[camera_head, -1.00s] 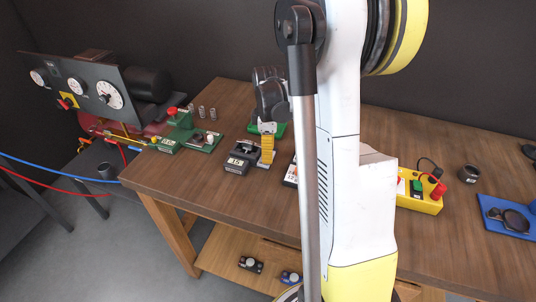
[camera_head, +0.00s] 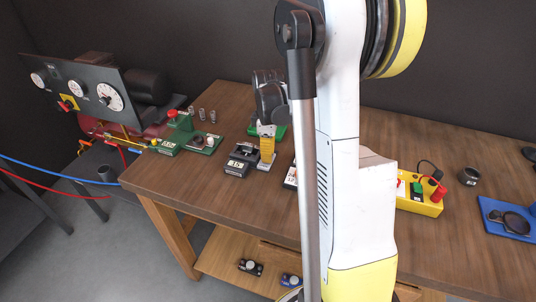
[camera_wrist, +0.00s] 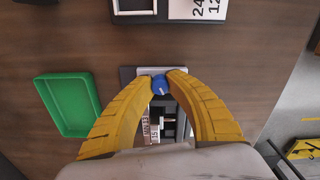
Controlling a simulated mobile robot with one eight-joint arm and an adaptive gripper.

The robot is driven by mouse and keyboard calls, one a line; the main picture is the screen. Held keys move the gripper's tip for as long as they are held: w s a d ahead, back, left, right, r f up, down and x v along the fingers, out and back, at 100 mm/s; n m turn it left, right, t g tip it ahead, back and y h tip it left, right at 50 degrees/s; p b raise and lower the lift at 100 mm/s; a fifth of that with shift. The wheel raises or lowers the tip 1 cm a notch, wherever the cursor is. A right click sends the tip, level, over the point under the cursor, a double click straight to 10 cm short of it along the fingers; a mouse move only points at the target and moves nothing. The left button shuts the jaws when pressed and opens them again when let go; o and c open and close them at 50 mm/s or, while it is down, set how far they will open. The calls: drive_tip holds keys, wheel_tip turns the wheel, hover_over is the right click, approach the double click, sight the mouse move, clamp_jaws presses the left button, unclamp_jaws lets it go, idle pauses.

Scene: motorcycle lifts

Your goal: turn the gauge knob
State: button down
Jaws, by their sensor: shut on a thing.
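The gauge knob is a small round blue knob (camera_wrist: 160,86) with a white mark, seen in the wrist view. It sits at a light grey and dark unit (camera_wrist: 127,76). My gripper (camera_wrist: 161,83) has its two yellow ribbed fingers closed around the knob, one tip on each side. In the head view my gripper (camera_head: 267,152) points down at the table, next to a dark device with a label (camera_head: 238,167). The knob itself cannot be made out in the head view. My fingers and palm hide part of the unit.
A green tray (camera_wrist: 68,104) lies beside the unit, and a board with a number card (camera_wrist: 198,9) is close by. The wooden table (camera_head: 200,190) also bears a green fixture (camera_head: 183,142) and a yellow switch box (camera_head: 422,204). A gauge panel (camera_head: 85,82) stands at the left.

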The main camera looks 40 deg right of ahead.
drive_tip(key=shift+m, duration=2.4)
drive_tip(key=c, duration=1.3)
unclamp_jaws()
drive_tip(key=shift+s, duration=0.1)
drive_tip(key=shift+o, duration=0.2)
wheel_tip(320, 180, up, 12)
